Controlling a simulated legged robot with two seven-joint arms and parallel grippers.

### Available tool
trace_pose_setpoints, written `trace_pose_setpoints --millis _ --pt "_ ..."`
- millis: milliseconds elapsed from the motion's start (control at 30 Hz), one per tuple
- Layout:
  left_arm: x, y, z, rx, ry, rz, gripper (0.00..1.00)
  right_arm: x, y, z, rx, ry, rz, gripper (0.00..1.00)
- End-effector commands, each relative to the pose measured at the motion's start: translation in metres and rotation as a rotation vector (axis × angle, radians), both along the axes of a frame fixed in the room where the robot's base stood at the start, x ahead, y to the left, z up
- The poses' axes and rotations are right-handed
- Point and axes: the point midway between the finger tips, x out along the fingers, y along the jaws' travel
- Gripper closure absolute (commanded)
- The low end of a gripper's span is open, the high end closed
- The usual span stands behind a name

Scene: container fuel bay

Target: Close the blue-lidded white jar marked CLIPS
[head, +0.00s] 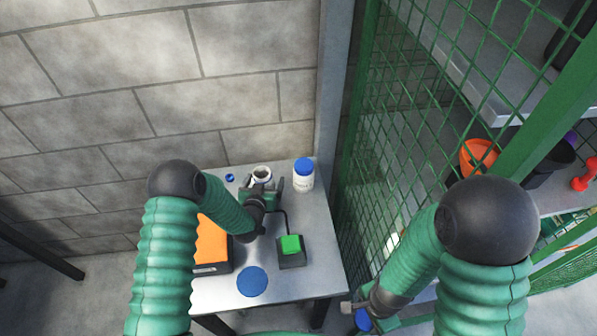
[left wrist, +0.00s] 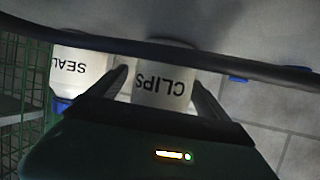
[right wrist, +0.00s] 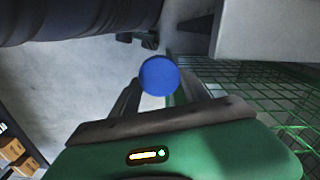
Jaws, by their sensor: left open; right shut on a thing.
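The white CLIPS jar (left wrist: 163,85) stands between the fingers of my open left gripper (left wrist: 163,88), its lettering upside down in the left wrist view. In the head view the jar (head: 262,173) is at the back of the table, with its lid off. My left gripper (head: 264,186) reaches it from the front; contact cannot be told. My right gripper (right wrist: 156,88) is shut on a round blue lid (right wrist: 160,76). In the head view my right gripper (head: 360,307) holds this lid (head: 363,320) low, beyond the table's right front corner.
A blue-lidded white jar (head: 303,174), its label starting SEAL, stands right of the CLIPS jar. On the table (head: 318,262) are a small blue cap (head: 229,177), an orange-topped box (head: 211,245), a green-button box (head: 291,246) and a blue disc (head: 252,281). Green mesh (head: 375,190) borders the right.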

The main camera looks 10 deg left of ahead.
Motion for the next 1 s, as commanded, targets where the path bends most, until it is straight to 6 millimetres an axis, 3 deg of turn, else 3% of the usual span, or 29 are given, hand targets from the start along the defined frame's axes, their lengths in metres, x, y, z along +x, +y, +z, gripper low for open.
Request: trace_pose_setpoints --millis 333,900,1000 --pt "-0.0022 0.0004 0.0007 0.000 -0.002 0.001 0.11 -0.0020 0.0003 0.0006 0.000 -0.001 0.001 0.83" --pt "-0.0012 0.0003 0.0004 0.000 -0.002 0.001 0.85 -0.0012 0.0003 0.0003 0.000 0.000 0.001 0.83" --pt "-0.0005 0.0002 0.0010 0.000 -0.004 0.001 0.88 -0.0008 0.0002 0.0002 0.000 0.000 0.001 0.83"
